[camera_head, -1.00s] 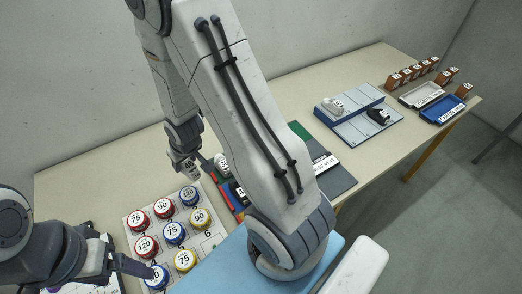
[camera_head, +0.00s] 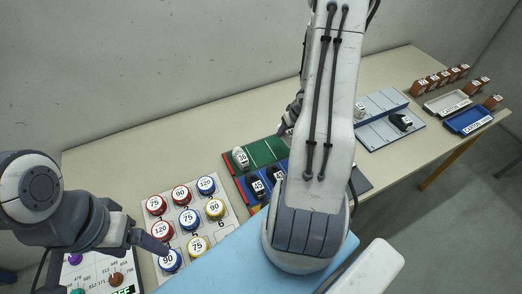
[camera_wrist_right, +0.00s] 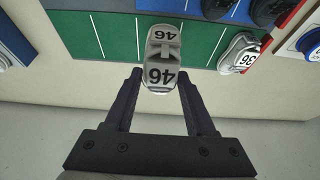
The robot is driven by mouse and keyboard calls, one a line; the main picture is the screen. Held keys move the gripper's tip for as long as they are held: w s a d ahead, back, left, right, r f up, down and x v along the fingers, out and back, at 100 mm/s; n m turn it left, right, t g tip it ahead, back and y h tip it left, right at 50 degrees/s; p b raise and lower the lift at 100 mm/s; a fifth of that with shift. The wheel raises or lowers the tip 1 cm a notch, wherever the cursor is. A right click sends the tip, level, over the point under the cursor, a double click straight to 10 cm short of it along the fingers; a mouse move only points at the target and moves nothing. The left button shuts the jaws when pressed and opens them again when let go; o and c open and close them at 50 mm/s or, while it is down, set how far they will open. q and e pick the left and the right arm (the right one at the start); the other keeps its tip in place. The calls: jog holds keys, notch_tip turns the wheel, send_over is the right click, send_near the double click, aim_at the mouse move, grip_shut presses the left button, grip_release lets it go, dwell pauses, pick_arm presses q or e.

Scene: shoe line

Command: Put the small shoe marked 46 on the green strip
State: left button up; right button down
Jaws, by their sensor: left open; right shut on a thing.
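In the right wrist view the small grey-white shoe marked 46 (camera_wrist_right: 162,60) is between the fingers of my right gripper (camera_wrist_right: 160,95), which is shut on it. The shoe is over the edge of the green strip (camera_wrist_right: 110,35); I cannot tell whether it touches. In the head view the green strip (camera_head: 264,151) lies along the back of the shoe board, with a white shoe (camera_head: 240,157) at its left end, marked 36 in the wrist view (camera_wrist_right: 238,52). My right arm hides the strip's right part and the held shoe. My left gripper (camera_head: 166,252) is open near the round pucks.
Dark shoes (camera_head: 256,187) stand on the blue strip (camera_head: 269,172) in front of the green one. A panel of coloured numbered pucks (camera_head: 189,219) is at left. A grey-blue rack (camera_head: 385,127), a white tray (camera_head: 447,103) and a blue tray (camera_head: 470,121) are at right.

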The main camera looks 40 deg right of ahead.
jog(key=w+a+f+b, duration=0.2)
jog(key=w+a, duration=0.1)
jog(key=w+a+f+b, duration=0.2)
jog(key=w+a+f, duration=0.1)
jog(key=shift+w+a+f, duration=0.15)
jog(key=shift+f, duration=0.15)
jog(key=shift+f+b, duration=0.8)
jog(key=shift+f, duration=1.1)
jog(key=shift+f, duration=0.1)
jog(key=shift+c, duration=1.2)
grip_release()
